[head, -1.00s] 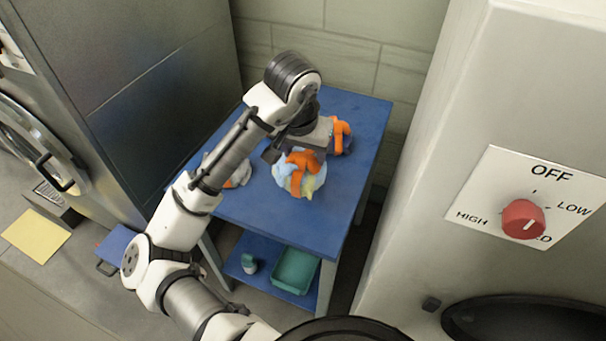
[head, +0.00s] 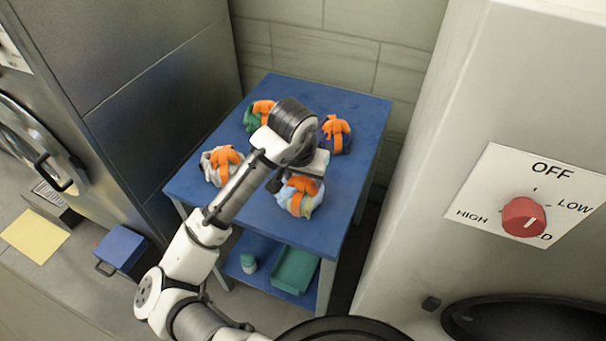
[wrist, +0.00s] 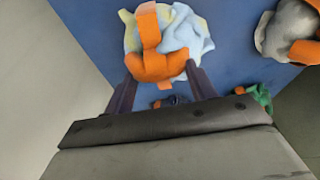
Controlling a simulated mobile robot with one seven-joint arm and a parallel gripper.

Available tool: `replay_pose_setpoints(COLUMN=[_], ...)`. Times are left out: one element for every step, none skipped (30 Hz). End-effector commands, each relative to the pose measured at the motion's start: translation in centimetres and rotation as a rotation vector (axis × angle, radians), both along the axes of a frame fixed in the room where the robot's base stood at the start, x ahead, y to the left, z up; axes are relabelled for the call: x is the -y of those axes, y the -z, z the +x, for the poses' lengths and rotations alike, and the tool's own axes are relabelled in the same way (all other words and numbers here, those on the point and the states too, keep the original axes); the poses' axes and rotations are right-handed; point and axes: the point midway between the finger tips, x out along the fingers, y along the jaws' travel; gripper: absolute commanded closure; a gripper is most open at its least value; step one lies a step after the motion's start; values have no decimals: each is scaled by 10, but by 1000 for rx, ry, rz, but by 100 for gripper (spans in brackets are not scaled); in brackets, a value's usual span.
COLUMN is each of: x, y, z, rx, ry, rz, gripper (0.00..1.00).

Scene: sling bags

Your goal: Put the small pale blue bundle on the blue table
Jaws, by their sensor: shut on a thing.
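The small pale blue bundle (head: 299,204), with an orange sling strap and a yellowish patch, is at the front right of the blue table (head: 262,212). My gripper (head: 303,180) is over it from above, shut on its orange strap. In the wrist view the bundle (wrist: 178,38) lies between and beyond the fingers (wrist: 162,82), with the strap across it. It appears low over or touching the tabletop; I cannot tell whether it bears its weight there.
Other bundles with orange straps stand on the table: a grey one (head: 218,167) at left, a green one (head: 257,115) at the back, and a dark blue one (head: 338,134) at back right. A teal tray (head: 295,269) and small jar (head: 249,263) are on the lower shelf.

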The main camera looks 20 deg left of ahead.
Motion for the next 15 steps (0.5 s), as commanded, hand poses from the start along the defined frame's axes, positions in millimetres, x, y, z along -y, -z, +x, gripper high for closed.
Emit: replay_pose_setpoints(x=[0,0,0,0,0,0,0,0,0,0,0,0,0,0,0], y=[1,1,1,1,1,1,1,1,1,1,1,1,1,0,-2], z=[0,0,0,0,0,0,0,0,0,0,0,0,0,0,0], rx=[0,0,0,-1,-1,-1,-1,-1,-1,-1,-1,-1,-1,-1,-1], ry=[0,0,0,0,0,0,0,-1,-1,-1,-1,-1,-1,-1,-1], rz=[-1,0,0,0,0,0,0,0,0,0,0,0,0,1,1], gripper=[41,37,32,28,24,22,22,22,22,22,22,22,22,22,22])
